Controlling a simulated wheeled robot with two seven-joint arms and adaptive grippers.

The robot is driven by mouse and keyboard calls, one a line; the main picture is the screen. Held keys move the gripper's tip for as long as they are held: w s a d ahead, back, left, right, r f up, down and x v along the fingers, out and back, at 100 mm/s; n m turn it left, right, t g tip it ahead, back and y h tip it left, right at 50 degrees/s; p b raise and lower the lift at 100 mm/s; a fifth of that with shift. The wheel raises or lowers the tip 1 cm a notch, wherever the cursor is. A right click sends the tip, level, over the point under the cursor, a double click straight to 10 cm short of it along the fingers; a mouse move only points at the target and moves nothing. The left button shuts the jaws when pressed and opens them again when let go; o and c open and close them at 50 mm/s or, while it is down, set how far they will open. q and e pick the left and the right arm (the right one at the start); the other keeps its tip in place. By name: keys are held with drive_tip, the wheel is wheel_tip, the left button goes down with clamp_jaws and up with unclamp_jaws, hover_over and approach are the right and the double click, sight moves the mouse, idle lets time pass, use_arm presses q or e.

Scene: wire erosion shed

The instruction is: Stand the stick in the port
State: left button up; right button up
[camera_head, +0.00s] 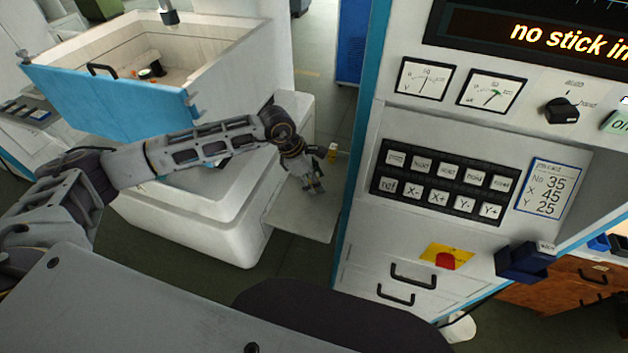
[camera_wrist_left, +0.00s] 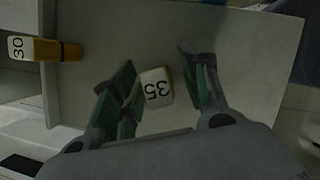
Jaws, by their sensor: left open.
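A small white-topped stick marked 35 (camera_wrist_left: 156,88), with yellow on its side, is on the pale grey shelf (camera_wrist_left: 218,28) in the left wrist view. My left gripper (camera_wrist_left: 160,80) is open, its green-padded fingers on either side of the stick; contact cannot be told. A yellow stick with a white end marked 30 (camera_wrist_left: 45,49) is at the upper left. A dark blue box (camera_head: 525,262) on the console may be the port. My right gripper is out of view.
The console (camera_head: 400,235) stands right of the shelf. Its screen (camera_head: 560,38) reads "no stick in", cut off. A card (camera_head: 548,190) reads No 35, X 45, Y 25. A red button (camera_head: 446,260) sits below the keys. An open-topped tank (camera_head: 110,95) stands behind my left arm.

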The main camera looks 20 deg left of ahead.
use_arm(q)
drive_tip(key=shift+c, duration=0.2)
clamp_jaws()
drive_tip(key=shift+r, duration=0.1)
wheel_tip(320, 180, up, 8)
drive_tip(key=shift+r+b, duration=0.2)
drive_tip(key=shift+b, duration=0.8)
drive_tip(key=shift+r, duration=0.75)
